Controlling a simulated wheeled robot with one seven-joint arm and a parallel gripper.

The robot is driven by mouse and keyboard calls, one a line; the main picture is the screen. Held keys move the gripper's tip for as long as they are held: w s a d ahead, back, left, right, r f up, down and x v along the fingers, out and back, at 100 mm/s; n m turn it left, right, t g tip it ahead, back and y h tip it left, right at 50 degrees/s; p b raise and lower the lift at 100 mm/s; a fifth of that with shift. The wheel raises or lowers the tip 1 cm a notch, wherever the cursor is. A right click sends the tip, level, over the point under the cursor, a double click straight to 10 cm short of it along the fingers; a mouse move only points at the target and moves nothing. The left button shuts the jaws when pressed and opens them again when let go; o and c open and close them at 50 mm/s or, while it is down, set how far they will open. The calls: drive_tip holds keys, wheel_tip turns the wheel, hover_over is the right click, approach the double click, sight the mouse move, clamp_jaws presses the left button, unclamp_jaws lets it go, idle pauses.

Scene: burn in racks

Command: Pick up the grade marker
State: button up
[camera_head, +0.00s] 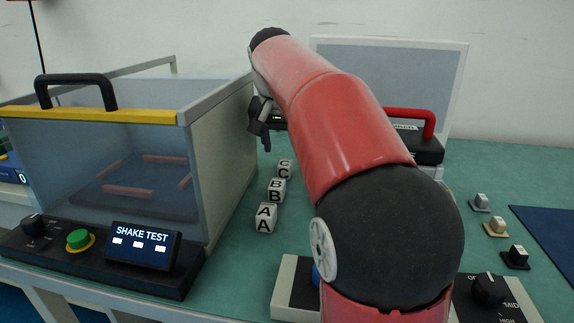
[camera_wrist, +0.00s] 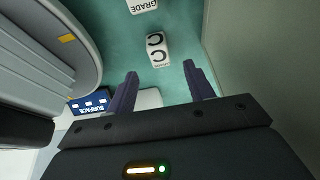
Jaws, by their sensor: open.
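In the wrist view, a white piece lettered GRADE (camera_wrist: 142,6) lies on the green bench top, cut off by the top edge. A white cube lettered C (camera_wrist: 158,50) is between it and my gripper (camera_wrist: 160,88). My gripper's two dark fingers are spread apart with nothing held between them, short of the C cube in the picture. In the head view my gripper (camera_head: 265,138) hangs above the bench, partly hidden behind my arm. The C cube (camera_head: 284,169) stands below it. I cannot make out the GRADE lettering in the head view.
Cubes lettered B (camera_head: 276,190) and A (camera_head: 266,218) stand in a row with C. The clear-walled shake test box (camera_head: 222,140) rises close on their left. A red-handled unit (camera_head: 425,150) stands behind my arm. Small grey, tan and black pieces (camera_head: 496,227) stand right.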

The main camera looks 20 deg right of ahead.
sight(285, 162)
drive_tip(key=x, duration=0.6)
drive_tip(key=shift+f, duration=0.25)
drive_tip(key=shift+c, duration=0.2)
drive_tip(key=c, duration=1)
drive_tip(key=shift+r, duration=0.2)
